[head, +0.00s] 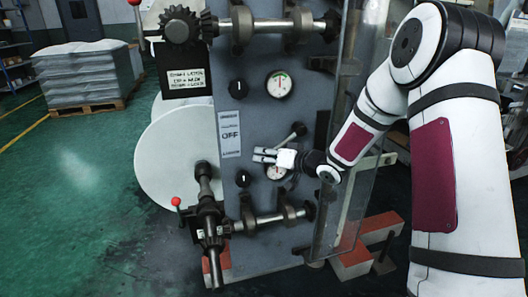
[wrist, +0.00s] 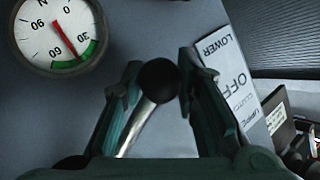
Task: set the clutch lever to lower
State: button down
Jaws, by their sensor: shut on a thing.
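The clutch lever is a metal rod (wrist: 138,125) with a black ball knob (wrist: 158,80). In the head view its rod (head: 291,137) slopes down and left from a dark hub on the grey panel; my gripper hides the knob there. My gripper (head: 262,155) is shut on the knob, which sits between the two fingers (wrist: 159,78) in the wrist view. The clutch label plate (head: 229,134) is left of my gripper, with OFF in the middle and LOWER at the bottom. The wrist view shows the plate (wrist: 229,82) upside down.
A gauge (head: 276,172) lies just below and behind my gripper; another gauge (head: 279,84) is above. Black knobs (head: 243,178) sit nearby. A red-tipped lever (head: 176,202) and roller shaft (head: 270,217) are below. A clear guard (head: 350,190) stands at right.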

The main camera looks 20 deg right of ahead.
jog(key=shift+d+f, duration=0.15)
jog(key=shift+d, duration=0.1)
jog(key=c, duration=1.5)
grip_release()
jog(key=shift+o, duration=0.2)
jog(key=v, duration=1.2)
jog(key=shift+a, duration=0.1)
